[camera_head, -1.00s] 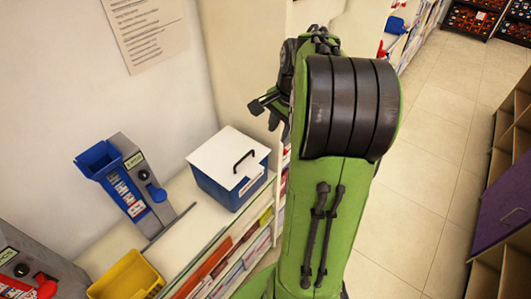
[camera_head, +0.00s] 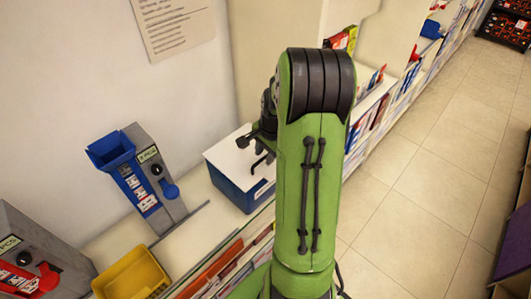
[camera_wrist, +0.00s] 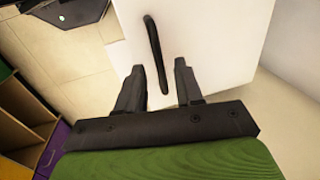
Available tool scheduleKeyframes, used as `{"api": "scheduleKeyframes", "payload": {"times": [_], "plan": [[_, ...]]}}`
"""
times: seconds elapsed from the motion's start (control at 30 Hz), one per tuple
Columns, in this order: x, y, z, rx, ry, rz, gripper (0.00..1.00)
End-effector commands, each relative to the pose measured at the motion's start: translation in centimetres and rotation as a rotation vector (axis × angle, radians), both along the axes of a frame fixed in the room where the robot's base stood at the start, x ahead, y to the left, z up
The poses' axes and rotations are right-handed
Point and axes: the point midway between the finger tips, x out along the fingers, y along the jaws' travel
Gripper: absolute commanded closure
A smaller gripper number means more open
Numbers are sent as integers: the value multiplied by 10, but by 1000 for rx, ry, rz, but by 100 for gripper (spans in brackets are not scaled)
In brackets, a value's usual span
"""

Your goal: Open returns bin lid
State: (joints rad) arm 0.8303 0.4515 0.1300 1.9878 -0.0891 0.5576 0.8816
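The returns bin looks to be the blue box (camera_head: 232,190) on the white counter. Its flat white lid (camera_head: 226,152) lies shut on top, and the lid also fills much of the wrist view (camera_wrist: 225,40). A black bar handle (camera_head: 262,162) stands on the lid, partly hidden by my arm in the head view. My gripper (camera_head: 252,138) is over the lid's right part. In the wrist view my gripper (camera_wrist: 160,80) is open and empty. The handle (camera_wrist: 154,45) runs from beyond the fingertips down between the two fingers in the picture; contact cannot be told.
A grey dispenser with a blue hopper (camera_head: 150,175) stands left of the bin. Another grey dispenser with a red knob (camera_head: 35,255) and a yellow tray (camera_head: 130,278) are at lower left. Shelves of books run along the counter front. Tiled floor (camera_head: 415,190) at right is clear.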

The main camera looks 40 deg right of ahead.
Motion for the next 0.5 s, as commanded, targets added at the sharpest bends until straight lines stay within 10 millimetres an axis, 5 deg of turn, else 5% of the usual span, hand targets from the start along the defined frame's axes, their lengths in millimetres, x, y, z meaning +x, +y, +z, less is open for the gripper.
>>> {"api": "scheduleKeyframes", "payload": {"times": [0.07,0.3,0.5], "plan": [[0,0,0,0,0,0,66],[0,0,1,0,0,0,100],[0,0,1,0,0,0,100]]}}
